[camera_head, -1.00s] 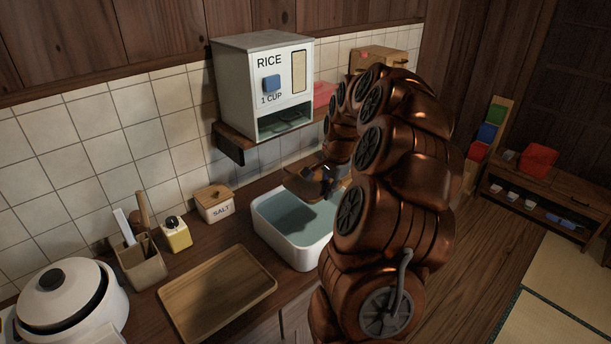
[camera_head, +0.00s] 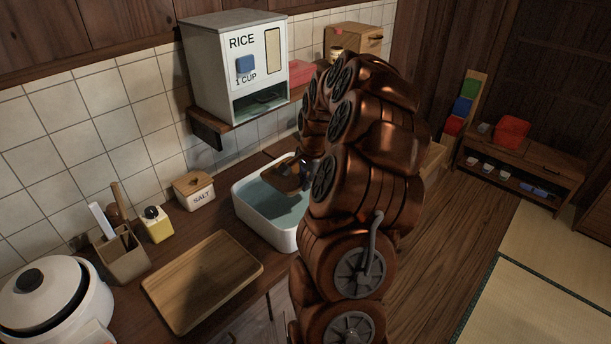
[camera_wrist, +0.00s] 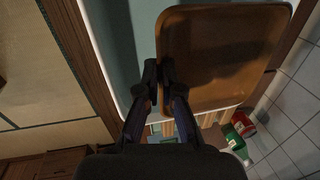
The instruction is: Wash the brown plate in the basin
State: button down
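The brown plate (camera_wrist: 225,55) is a rounded square that fills the upper right of the wrist view. In the head view the plate (camera_head: 283,178) shows tilted over the far part of the white basin (camera_head: 279,238), which holds bluish water. My gripper (camera_wrist: 160,72) is shut on the plate's edge, with its fingers close together. In the head view my gripper (camera_head: 305,172) is mostly hidden behind my copper arm. The basin's water (camera_wrist: 122,40) shows beside the plate in the wrist view. Whether the plate touches the water cannot be told.
A wooden tray (camera_head: 203,280) lies empty on the counter left of the basin. A salt box (camera_head: 195,191), a yellow bottle (camera_head: 157,225), a utensil holder (camera_head: 122,256) and a rice cooker (camera_head: 52,305) stand further left. A rice dispenser (camera_head: 235,70) sits on a shelf above the basin.

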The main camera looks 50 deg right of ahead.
jog(key=shift+f+b, duration=3.2)
jog(key=shift+f, duration=2.4)
jog(key=shift+d, duration=0.15)
jog(key=shift+d, duration=1.1)
jog(key=shift+a+b, duration=1.1)
jog(key=shift+a, duration=1.45)
jog(key=shift+d, duration=0.1)
jog(key=shift+d+b, duration=0.35)
jog(key=shift+d, duration=2.15)
